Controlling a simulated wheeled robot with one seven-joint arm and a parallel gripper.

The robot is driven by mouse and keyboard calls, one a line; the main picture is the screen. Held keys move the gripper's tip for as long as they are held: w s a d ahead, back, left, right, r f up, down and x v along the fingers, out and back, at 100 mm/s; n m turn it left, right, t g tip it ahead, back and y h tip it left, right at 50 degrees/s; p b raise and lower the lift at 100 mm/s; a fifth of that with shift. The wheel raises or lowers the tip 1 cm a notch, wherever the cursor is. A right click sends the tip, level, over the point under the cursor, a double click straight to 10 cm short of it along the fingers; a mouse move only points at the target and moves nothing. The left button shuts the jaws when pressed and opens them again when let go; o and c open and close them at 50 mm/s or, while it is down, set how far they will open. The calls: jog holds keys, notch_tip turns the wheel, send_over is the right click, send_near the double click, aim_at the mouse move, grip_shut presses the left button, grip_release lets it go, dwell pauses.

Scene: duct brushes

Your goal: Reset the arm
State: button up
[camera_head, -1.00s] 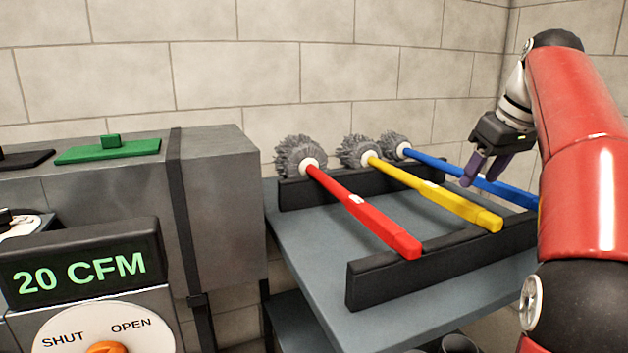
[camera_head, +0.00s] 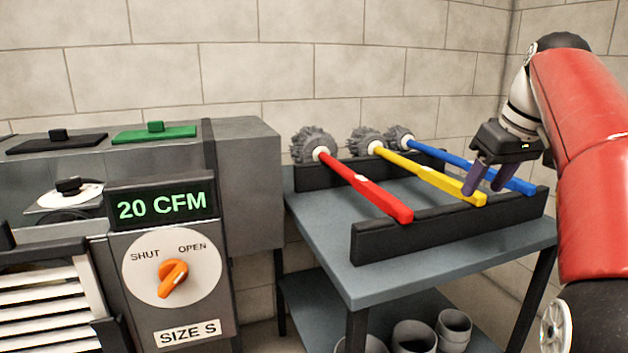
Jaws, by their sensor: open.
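My gripper (camera_head: 486,178) is at the right, pointing down with its purple fingers parted and nothing between them. In the picture it overlaps the space between the yellow and blue brush handles; I cannot tell its exact height above them. The red-handled brush (camera_head: 365,185), the yellow-handled brush (camera_head: 430,174) and the blue-handled brush (camera_head: 450,160) lie side by side across two black rails. Their grey bristle heads are at the back. My red arm comes in from the right edge.
The brushes' rails stand on a grey table (camera_head: 335,228) with pipe pieces (camera_head: 414,334) on the shelf below. At left, a grey duct unit carries a "20 CFM" display (camera_head: 162,205), an orange knob (camera_head: 173,278), a green cover (camera_head: 155,134) and a slatted grille (camera_head: 50,305).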

jog(key=s+a+f+m+h, duration=0.1)
jog(key=s+a+f+m, duration=0.1)
jog(key=s+a+f, duration=0.8)
jog(key=s+a+f+m+t, duration=0.1)
jog(key=s+a+f, duration=0.2)
jog(key=s+f, duration=0.9)
notch_tip(320, 180, down, 2)
jog(key=shift+s+a+f, duration=0.2)
jog(key=shift+s+a, duration=0.05)
jog(key=shift+a, duration=0.1)
